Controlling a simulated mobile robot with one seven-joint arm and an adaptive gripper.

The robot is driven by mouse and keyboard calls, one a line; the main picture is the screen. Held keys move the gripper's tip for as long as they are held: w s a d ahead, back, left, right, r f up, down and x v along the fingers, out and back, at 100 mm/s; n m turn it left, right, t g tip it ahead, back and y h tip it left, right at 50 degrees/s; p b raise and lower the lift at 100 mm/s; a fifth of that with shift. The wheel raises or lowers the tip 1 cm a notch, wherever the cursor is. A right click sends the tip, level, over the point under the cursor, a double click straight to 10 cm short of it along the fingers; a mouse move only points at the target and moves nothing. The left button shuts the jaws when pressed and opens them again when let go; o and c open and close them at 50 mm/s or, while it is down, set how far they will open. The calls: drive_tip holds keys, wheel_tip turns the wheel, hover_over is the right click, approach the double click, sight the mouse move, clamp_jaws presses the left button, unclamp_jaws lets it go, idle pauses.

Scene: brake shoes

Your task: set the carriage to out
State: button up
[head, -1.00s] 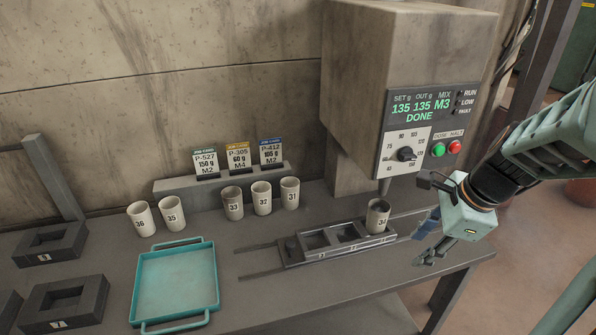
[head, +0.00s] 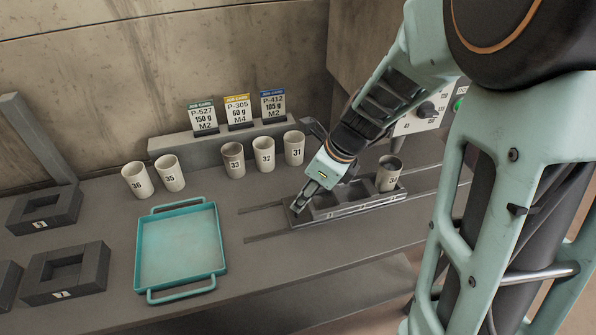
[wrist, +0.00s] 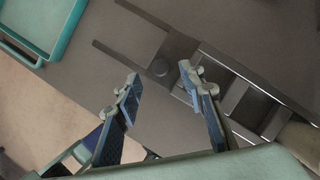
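The carriage (head: 352,211) is a dark slotted slide on two rails on the bench, with cup 34 (head: 387,180) standing in its right-hand socket. The other sockets that show look empty. My gripper (head: 302,205) is over the carriage's left end and hides the knob in the head view. In the wrist view its fingers (wrist: 158,80) are apart, with the knob seen between and just beyond the tips. Contact with it is not clear.
Bare rails (head: 262,209) run left of the carriage. A teal tray (head: 181,249) lies further left. Cups 33 (head: 233,160), 32 (head: 264,155) and 31 (head: 294,149) stand behind, below the job cards. My arm covers much of the dispenser (head: 345,60).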

drive_tip(key=shift+b+x, duration=0.35)
drive_tip(key=shift+x, duration=1.85)
drive_tip(key=shift+c, duration=0.3)
clamp_jaws()
